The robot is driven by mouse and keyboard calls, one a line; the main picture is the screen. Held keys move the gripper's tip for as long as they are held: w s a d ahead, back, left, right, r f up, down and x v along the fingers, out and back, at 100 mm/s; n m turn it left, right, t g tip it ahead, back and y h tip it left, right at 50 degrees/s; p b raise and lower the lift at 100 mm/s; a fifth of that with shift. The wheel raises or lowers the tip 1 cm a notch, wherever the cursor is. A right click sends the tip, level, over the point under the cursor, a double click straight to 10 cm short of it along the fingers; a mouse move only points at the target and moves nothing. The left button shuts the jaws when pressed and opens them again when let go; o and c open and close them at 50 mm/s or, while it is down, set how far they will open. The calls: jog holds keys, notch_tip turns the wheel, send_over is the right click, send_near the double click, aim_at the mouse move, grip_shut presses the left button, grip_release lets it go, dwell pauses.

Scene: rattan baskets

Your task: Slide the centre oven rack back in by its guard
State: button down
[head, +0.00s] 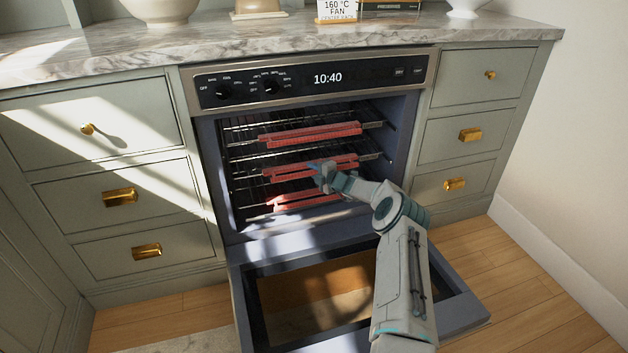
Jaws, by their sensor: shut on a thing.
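The built-in oven (215,170) stands open with several wire racks inside. Each rack has a red guard along its front edge: a top guard (312,134), a centre guard (345,160) and a bottom guard (295,202). The centre rack (247,170) sits at the middle level, its right part partly hidden behind my gripper. My gripper (316,168) is at the centre guard, near its middle, and is shut on it. The fingertips are small and partly blend with the guard.
The oven door (245,315) is folded down in front, and my arm passes above it. The control panel (300,78) is above the opening. Drawers with brass handles (120,197) flank the oven. A marble counter (230,48) runs along the top.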

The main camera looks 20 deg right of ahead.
jog(key=shift+w+d, duration=0.1)
jog(key=shift+w, duration=0.25)
jog(key=c, duration=1.3)
grip_release()
jog(key=shift+w+f, duration=0.1)
jog(key=shift+w, duration=0.15)
jog(key=p+v, duration=0.5)
jog(key=v, duration=0.8)
jog(key=shift+s, duration=0.4)
